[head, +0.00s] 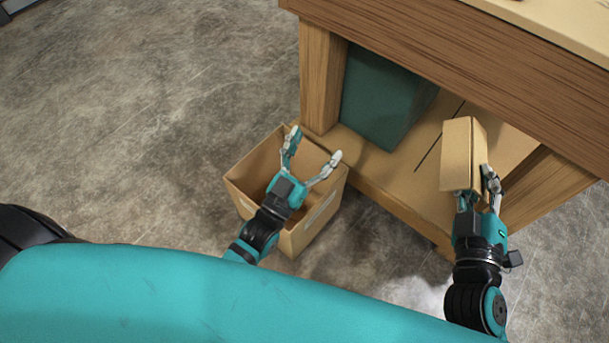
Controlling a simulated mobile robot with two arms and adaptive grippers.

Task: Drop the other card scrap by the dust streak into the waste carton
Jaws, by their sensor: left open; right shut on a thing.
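The waste carton (240,188) is an open cardboard box on the floor beside the bench leg. My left gripper (316,144) is open and empty above the carton's opening, its fingers spread over the inside and far right side. The arm hides part of the carton's inside. My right gripper (476,182) is shut on a brown cardboard box-shaped piece (462,155), held upright in front of the bench's lower shelf. I cannot tell whether this piece is the card scrap. No separate loose scrap and no clear dust streak can be made out.
A wooden bench (450,40) stands at the upper right, with a lower shelf (385,183). A dark green box (375,100) sits on that shelf. A thin dark line crosses the shelf near the held piece. The grey floor (150,110) at left is clear.

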